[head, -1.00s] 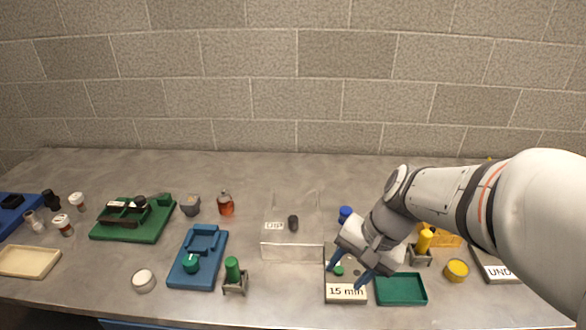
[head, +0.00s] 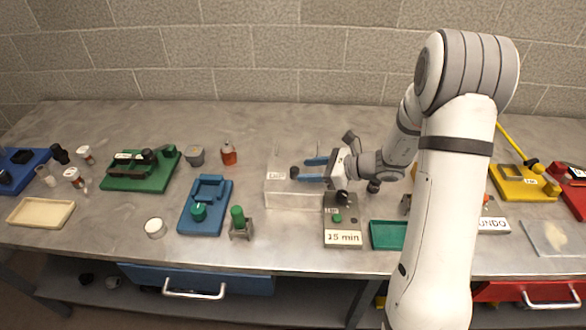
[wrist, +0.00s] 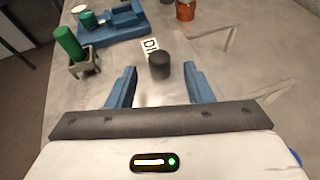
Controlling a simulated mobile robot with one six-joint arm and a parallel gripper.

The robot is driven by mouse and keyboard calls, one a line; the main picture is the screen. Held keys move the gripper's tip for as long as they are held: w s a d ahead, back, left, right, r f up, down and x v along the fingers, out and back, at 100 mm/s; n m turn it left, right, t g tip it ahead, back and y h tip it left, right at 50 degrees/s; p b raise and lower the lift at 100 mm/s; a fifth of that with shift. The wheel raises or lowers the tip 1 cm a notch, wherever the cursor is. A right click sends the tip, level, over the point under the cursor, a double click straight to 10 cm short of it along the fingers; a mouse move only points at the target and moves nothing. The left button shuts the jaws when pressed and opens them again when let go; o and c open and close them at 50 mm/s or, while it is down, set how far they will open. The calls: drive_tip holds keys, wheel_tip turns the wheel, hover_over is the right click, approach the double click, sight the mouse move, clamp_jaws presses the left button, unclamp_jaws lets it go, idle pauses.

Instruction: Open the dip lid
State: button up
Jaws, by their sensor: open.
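The dip box is a clear, see-through box (head: 293,199) in the middle of the bench, with a white DIP label (head: 274,176) on it. The dip lid's dark round knob (head: 295,173) stands up from it; the clear lid panel itself is hard to make out. My gripper (head: 308,168) is open, with blue fingers pointing left toward the knob. In the wrist view the knob (wrist: 160,66) sits centred just beyond the gap between my fingertips (wrist: 160,72). It looks ungripped; whether a finger touches it I cannot tell.
A grey 15 min timer block (head: 342,222) stands in front of the box's right side, with a green tray (head: 388,235) beside it. A blue fixture (head: 205,205) and a green cylinder on a stand (head: 238,222) are to the left. An amber bottle (head: 228,153) stands behind left.

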sight(294, 168)
drive_tip(key=x, duration=0.5)
drive_tip(key=shift+a+p, duration=0.1)
drive_tip(key=shift+p, duration=0.3)
clamp_jaws()
